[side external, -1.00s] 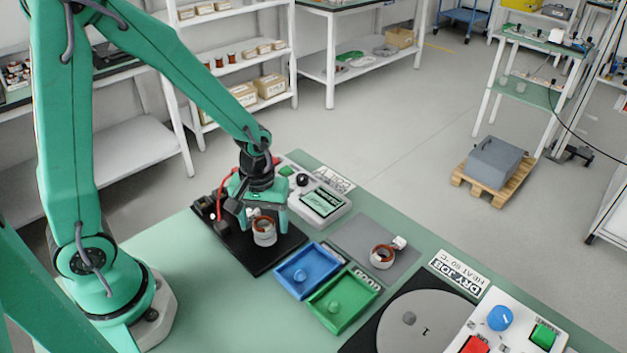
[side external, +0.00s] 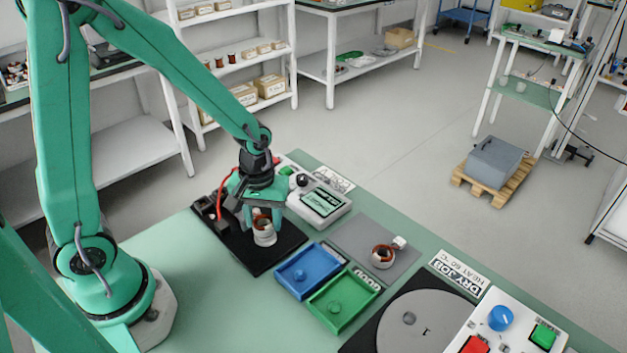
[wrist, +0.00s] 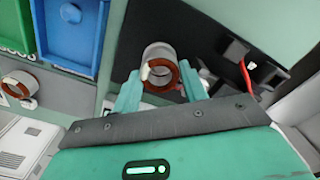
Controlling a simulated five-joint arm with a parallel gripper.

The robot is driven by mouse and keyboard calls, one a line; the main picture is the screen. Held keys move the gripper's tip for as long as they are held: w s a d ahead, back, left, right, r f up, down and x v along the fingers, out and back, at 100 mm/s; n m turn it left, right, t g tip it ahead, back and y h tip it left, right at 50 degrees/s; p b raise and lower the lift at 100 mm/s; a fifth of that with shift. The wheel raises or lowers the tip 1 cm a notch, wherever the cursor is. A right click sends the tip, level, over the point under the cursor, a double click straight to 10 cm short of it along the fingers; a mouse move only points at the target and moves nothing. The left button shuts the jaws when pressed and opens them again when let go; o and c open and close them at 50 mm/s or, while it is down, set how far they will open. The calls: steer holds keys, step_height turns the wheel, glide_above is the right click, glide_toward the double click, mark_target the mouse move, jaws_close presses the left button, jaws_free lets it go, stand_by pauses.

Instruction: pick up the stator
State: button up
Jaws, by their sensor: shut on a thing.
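A stator (side external: 264,237), a pale grey ring with copper windings, is at the black test plate (side external: 262,262) in the side view. It also shows between the fingertips in the wrist view (wrist: 152,56). My gripper (side external: 262,222) is above it with its fingers shut on it. The wrist view shows the green fingers (wrist: 163,88) at either side of the stator. I cannot tell whether its underside touches the plate. A second, similar stator (side external: 383,257) with a white connector lies on a grey mat (side external: 349,233) to the right.
A blue tray (side external: 308,273) and a green tray (side external: 343,300) stand just right of the plate. A meter box (side external: 320,204) is behind, and a red cable (side external: 221,190) runs by the plate's left end. A round turntable (side external: 415,325) and button box are at front right.

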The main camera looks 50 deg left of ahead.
steer(key=shift+r, duration=0.55)
step_height(320, 180, up, 3)
steer(key=shift+f, duration=0.15)
steer(key=s+d+r, duration=0.6)
steer(key=d, duration=0.3)
steer(key=shift+s+d+r, duration=0.25)
steer(key=shift+s+r, duration=0.15)
steer(key=w+d+f+m, duration=0.3)
steer(key=w+f+m, duration=0.2)
steer(key=m, duration=1.1)
steer(key=shift+w, duration=0.35)
steer(key=shift+d, duration=0.1)
